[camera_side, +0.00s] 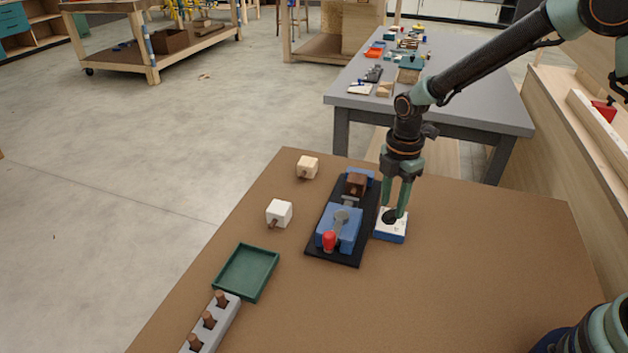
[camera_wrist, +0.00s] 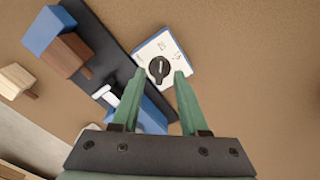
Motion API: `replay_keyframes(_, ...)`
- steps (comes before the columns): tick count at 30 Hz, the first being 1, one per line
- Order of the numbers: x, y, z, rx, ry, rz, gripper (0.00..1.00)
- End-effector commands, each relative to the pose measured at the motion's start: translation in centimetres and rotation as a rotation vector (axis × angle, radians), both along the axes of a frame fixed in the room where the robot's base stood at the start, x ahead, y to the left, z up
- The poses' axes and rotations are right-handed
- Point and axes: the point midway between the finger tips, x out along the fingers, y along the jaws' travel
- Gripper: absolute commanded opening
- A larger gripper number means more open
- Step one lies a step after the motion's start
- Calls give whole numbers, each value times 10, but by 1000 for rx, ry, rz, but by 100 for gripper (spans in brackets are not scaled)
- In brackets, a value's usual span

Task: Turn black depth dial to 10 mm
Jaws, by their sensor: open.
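The black depth dial (camera_wrist: 158,69) sits on a small white-topped box with a blue base (camera_wrist: 172,50). In the side view the dial (camera_side: 390,217) is partly covered by my fingers, and the box (camera_side: 389,236) stands at the right of the black fixture. The wrist view shows a pale pointer line on the dial and small dark marks on the white top, too small to read. My gripper (camera_wrist: 160,73) is open. Its green fingers appear on either side of the dial in the wrist view, with a gap to it; I cannot tell the exact height.
A black fixture base (camera_side: 325,247) carries a blue clamp block (camera_side: 346,232), a red-tipped lever (camera_side: 329,240) and a brown block (camera_side: 356,184), close beside the dial box. Two pale blocks, a green tray (camera_side: 246,272) and a grey peg rack lie left. The table's right side is clear.

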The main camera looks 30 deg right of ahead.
Motion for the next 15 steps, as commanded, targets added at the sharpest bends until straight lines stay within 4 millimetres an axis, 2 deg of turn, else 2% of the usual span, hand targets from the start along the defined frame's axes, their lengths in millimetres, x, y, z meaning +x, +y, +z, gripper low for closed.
replay_keyframes(5,0,0,-13,0,1,0,44)
replay_keyframes(14,0,0,-15,0,-1,-1,44)
replay_keyframes(15,0,0,-14,0,-1,-1,32)
